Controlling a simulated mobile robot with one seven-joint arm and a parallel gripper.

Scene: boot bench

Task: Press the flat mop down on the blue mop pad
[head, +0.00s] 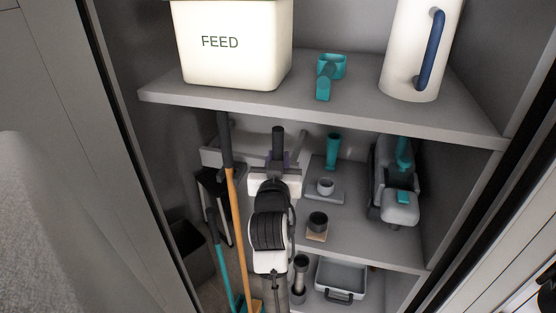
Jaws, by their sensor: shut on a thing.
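My gripper is not seen in the head view, so what it holds does not show. I cannot make out the blue mop pad anywhere in this view. I cannot pick out the flat mop for sure either. A long tool with a teal handle (221,262) leans at the lower left of the cabinet, but its lower end is cut off by the frame. Beside it stands a long wooden handle (238,240) with a dark upper part, its lower end near the bottom edge.
A white-and-black appliance (269,228) stands upright in the cabinet's middle. The upper shelf (320,117) carries a FEED bin (236,47), a teal scoop (325,75) and a white jug (408,50). Lower shelves hold a grey-teal machine (398,205), small cups and a grey bin (340,279).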

